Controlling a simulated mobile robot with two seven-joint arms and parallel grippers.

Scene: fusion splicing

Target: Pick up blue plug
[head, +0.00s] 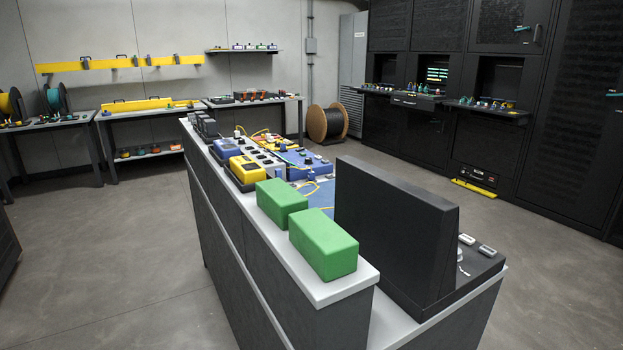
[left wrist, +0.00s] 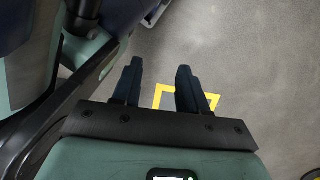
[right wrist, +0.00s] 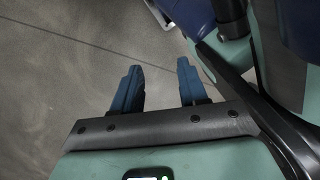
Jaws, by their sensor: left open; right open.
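I cannot make out a blue plug for certain in any view. In the head view, small blue and yellow items lie on the workbench (head: 363,315), among them a blue device (head: 305,163) and a blue mat (head: 318,196), partly hidden behind green boxes and a black panel. My left gripper (left wrist: 160,80) is open and empty above the grey floor in the left wrist view. My right gripper (right wrist: 160,75) is open and empty above the floor in the right wrist view. Neither gripper shows in the head view.
Two green boxes (head: 323,243) and a yellow device (head: 247,170) stand on the bench's raised ledge. A tall black panel (head: 390,230) blocks the bench's near right. Black racks (head: 440,140) line the right wall. A cable drum (head: 327,123) stands behind.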

